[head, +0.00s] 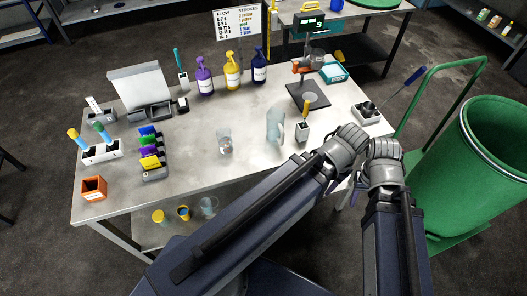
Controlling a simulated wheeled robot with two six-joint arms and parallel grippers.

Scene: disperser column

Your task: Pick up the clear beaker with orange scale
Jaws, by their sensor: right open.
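A small clear beaker (224,141) stands upright on the middle of the grey table. Faint reddish marks show low on it, but they are too small to read as a scale. A larger clear jug (275,125) with a handle stands to its right. Another clear vessel (209,206) is on the lower shelf. My right gripper (355,186) is mostly hidden among my arm links beyond the table's right front edge. It is open, well right of the small beaker and apart from it.
Purple, yellow and blue bottles (232,76) stand at the back. Coloured blocks (150,152) lie left. A green bin (470,165) stands right. The table (205,182) is clear before the beaker.

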